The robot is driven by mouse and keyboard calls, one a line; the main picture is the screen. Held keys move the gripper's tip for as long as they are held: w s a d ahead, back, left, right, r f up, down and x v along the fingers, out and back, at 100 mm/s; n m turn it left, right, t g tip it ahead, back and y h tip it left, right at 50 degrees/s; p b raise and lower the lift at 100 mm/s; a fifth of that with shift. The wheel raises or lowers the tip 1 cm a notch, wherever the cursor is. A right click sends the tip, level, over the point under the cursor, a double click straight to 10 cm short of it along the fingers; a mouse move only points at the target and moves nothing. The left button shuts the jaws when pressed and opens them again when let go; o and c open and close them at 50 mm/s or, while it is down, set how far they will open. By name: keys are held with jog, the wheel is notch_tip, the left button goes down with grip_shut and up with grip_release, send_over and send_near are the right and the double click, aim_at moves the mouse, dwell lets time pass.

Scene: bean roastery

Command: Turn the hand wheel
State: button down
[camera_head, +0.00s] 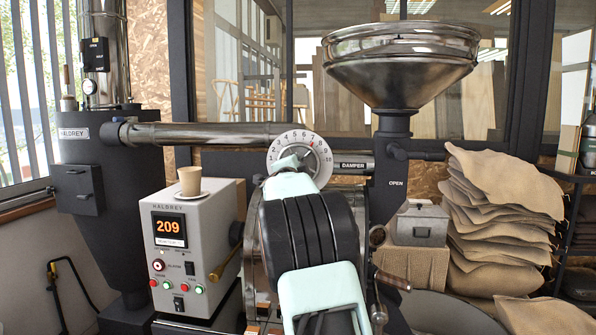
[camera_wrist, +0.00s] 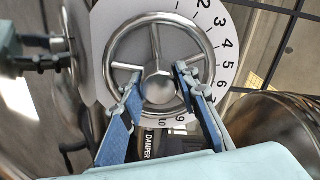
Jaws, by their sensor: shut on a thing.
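The hand wheel (camera_wrist: 158,25) is a steel ring with spokes and a round hub, facing the wrist camera. Behind it is a white numbered dial disc (camera_wrist: 228,70), also in the head view (camera_head: 318,150). My gripper (camera_wrist: 158,84) has its two blue-padded fingers inside the wheel's outline, one on each side of the hub, and is shut on the wheel. Exactly which part the pads touch is not clear. In the head view my gripper (camera_head: 290,163) and arm cover most of the wheel. A DAMPER label (camera_head: 352,165) is right of the dial.
A steel hopper (camera_head: 398,75) is above right. Stacked sacks (camera_head: 500,215) and a grey metal box (camera_head: 420,225) are on the right.

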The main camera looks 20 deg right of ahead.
jog(key=shift+m+b, duration=0.4)
jog(key=shift+m, duration=0.7)
jog(key=c, duration=1.5)
grip_release()
jog(key=shift+o, duration=0.2)
jog(key=v, duration=1.2)
